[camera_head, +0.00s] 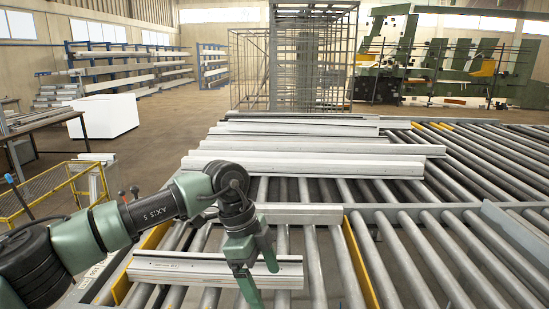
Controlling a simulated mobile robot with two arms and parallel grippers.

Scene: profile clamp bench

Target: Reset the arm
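My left arm comes in from the left, bends at a dark joint and reaches down to my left gripper (260,280). The gripper is green and dark grey, and it is over a short pale metal profile (190,270) lying across the rollers at the front. One finger hangs in front of the profile and hides part of it. I cannot tell whether the fingers touch or hold the profile. My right arm and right gripper are not in view.
Several long profiles (310,165) lie across the roller conveyor (400,265) behind the arm. Yellow strips (361,265) run beside the front rollers. The rollers at right are mostly bare. A metal cage (315,60), a white block (107,116) and green machinery (450,60) stand beyond.

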